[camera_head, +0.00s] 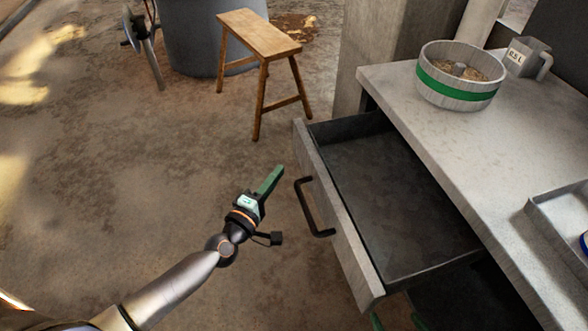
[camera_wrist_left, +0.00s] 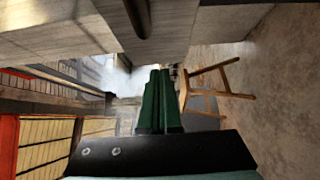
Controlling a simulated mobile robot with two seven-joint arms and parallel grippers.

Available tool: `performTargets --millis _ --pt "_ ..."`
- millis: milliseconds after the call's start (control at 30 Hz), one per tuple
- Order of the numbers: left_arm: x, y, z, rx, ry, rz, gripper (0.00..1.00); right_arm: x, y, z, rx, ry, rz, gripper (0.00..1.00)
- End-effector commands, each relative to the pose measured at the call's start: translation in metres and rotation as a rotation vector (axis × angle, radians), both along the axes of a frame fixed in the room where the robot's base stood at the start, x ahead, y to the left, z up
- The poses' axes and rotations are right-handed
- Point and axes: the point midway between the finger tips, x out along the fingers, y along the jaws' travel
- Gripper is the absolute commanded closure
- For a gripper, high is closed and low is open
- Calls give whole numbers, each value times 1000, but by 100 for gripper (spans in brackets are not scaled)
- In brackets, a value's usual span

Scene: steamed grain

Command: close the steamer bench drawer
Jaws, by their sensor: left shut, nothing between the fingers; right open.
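The steamer bench drawer (camera_head: 345,231) is pulled out from the bench in the head view, and its dark inside looks empty. Its black bar handle (camera_head: 309,207) is on the front face. My left gripper (camera_head: 273,176) is shut and empty, a little to the left of the drawer front and apart from the handle. In the left wrist view its green fingers (camera_wrist_left: 157,98) are together, and a dark bar, likely the handle (camera_wrist_left: 137,17), shows at the top. My right gripper is not in view.
The bench top (camera_head: 440,131) carries a round steamer with a green band (camera_head: 458,77), a grey measuring jug (camera_head: 524,58) and a metal tray (camera_head: 545,215). A wooden stool (camera_head: 262,38) stands beyond the drawer. The floor left of the drawer is clear.

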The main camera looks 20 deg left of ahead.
Motion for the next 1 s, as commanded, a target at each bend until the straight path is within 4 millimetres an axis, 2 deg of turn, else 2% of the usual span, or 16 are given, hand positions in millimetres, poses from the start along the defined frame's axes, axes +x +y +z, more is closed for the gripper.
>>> performTargets --millis 67,200,333,1000 --pt "14 -6 1 -4 -2 -1 100 0 0 -1 0 1 0 0" --pt "24 -24 1 -3 0 0 100 0 0 1 0 1 0 0" --pt "29 -33 0 -2 0 -1 100 0 0 1 0 1 0 0" --pt "34 -34 0 0 -1 0 100 -1 0 -1 -1 2 0 0"
